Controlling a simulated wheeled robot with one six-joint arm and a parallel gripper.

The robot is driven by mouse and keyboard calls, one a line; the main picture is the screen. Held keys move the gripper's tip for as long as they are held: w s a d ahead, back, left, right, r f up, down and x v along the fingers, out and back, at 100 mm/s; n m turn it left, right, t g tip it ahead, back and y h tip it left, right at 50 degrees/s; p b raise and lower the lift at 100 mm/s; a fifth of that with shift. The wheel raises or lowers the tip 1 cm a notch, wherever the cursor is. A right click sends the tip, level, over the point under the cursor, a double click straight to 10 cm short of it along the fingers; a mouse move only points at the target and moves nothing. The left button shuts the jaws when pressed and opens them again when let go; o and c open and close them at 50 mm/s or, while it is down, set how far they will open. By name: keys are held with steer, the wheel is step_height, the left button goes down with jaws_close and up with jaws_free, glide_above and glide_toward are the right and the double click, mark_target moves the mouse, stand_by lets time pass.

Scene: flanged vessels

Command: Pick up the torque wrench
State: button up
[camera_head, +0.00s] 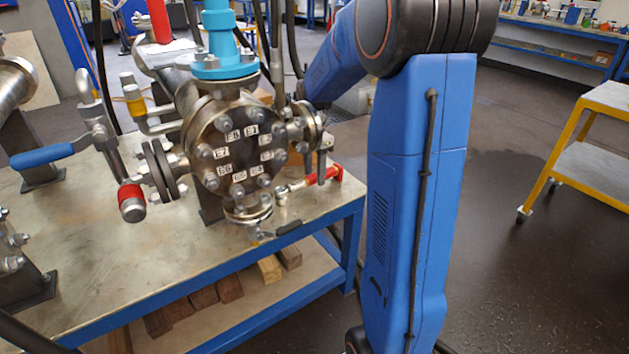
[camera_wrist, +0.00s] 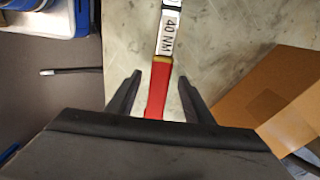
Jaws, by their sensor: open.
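The torque wrench (camera_wrist: 157,92) lies on a light grey, scuffed surface in the wrist view. It has a red handle, a yellowish band and a white label reading "40 NM"; its far end runs out of the top of the picture. My gripper (camera_wrist: 160,79) is open, with one dark finger on each side of the red handle and a gap on both sides. The near end of the handle is hidden behind the gripper body. In the head view my arm reaches behind the vessel and my gripper is hidden there.
A brown cardboard box (camera_wrist: 270,95) lies close to the right finger. The flanged vessel (camera_head: 235,150) stands on the blue-edged workbench (camera_head: 130,262) with a red-handled item (camera_head: 325,179) beside it. A yellow trolley (camera_head: 592,165) stands at the right; dark floor between is clear.

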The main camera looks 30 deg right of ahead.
steer(key=shift+f, duration=0.85)
jaws_close()
steer(key=shift+r, duration=0.1)
